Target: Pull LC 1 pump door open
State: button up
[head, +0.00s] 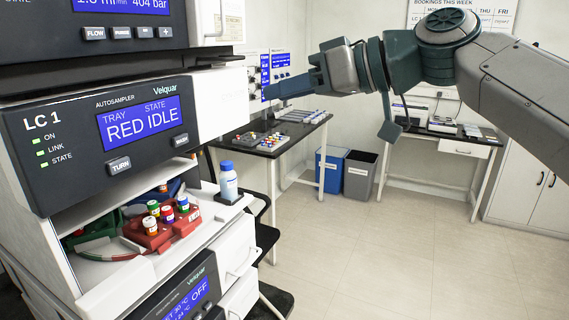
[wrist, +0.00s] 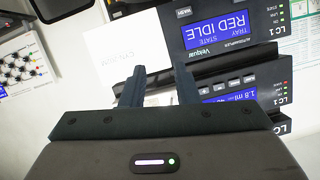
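The LC 1 pump module (head: 120,30) is at the top left in the head view, cut off by the frame edge. Its white door (head: 232,22), with a pale handle, is at its right end and looks shut. The wrist view is upside down, and the pump display (wrist: 232,97) shows there right of my fingers. My gripper (head: 270,92) is right of the stack in the head view, pointing left. In the wrist view my gripper (wrist: 159,78) has its two fingers apart. Pale surface shows between them; I cannot tell whether they touch the door or handle.
The autosampler (head: 100,140) sits below the pump, with a white front panel (head: 222,100). Side tables, a blue bin (head: 331,170) and a grey bin (head: 360,175) stand behind. The floor at right is clear.

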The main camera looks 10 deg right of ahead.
notch_tip(320, 180, down, 11)
jog(key=s+a+m+h, duration=0.1)
jog(key=m+h, duration=0.1)
jog(key=h, duration=0.1)
jog(key=shift+s+m+g+b, duration=0.2)
jog(key=shift+m+g+b, duration=0.1)
jog(key=shift+b, duration=0.1)
jog(key=shift+r, duration=0.1)
